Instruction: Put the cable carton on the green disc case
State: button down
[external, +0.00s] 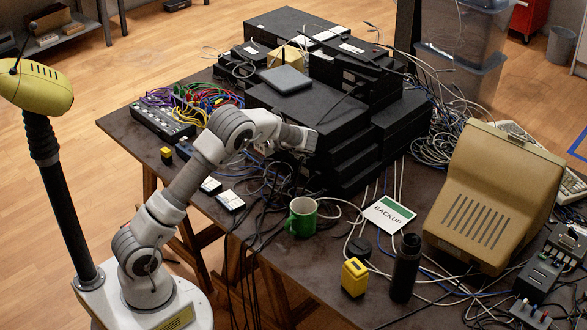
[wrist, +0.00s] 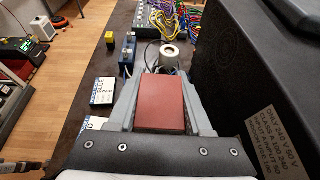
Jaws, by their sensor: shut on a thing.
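My gripper (external: 303,143) is beside the front of the stack of black equipment, above the table. In the wrist view, my gripper (wrist: 162,82) has a finger on each side of a reddish-brown box, which I take to be the cable carton (wrist: 161,104), and is shut on it. I cannot make out the carton in the external view. The green disc case (external: 388,213) lies flat on the table, right of the green mug, with a white label reading BACKUP and a green corner. It is not in the wrist view, and its top looks bare.
A green mug (external: 301,217) stands between my arm and the case. A black bottle (external: 404,268), a yellow box (external: 354,277) and a beige monitor (external: 490,197) stand near the case. Black equipment (external: 349,142) rises close beside my gripper. Loose cables cross the table.

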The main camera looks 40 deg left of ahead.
notch_tip(320, 180, up, 17)
jog(key=w+d+f+m+t+h+b, duration=0.15)
jog(key=w+d+m+t, duration=0.25)
jog(key=d, duration=0.7)
jog(key=w+d+m+t+h+b, duration=0.25)
jog(key=w+d, duration=0.25)
jog(key=d, duration=0.7)
jog(key=d+m+t+h+b, duration=0.2)
jog(key=d+m+t+h, duration=0.4)
jog(key=d, duration=1.5)
jog(key=y+b, duration=0.2)
jog(key=b, duration=0.2)
send_over(376, 207)
jog(key=shift+m+g, duration=0.25)
jog(key=shift+g, duration=0.1)
notch_tip(376, 207, down, 24)
jog(key=shift+f, duration=0.25)
jog(key=shift+f+b, duration=0.9)
jog(key=shift+f, duration=0.9)
jog(key=shift+f, duration=0.1)
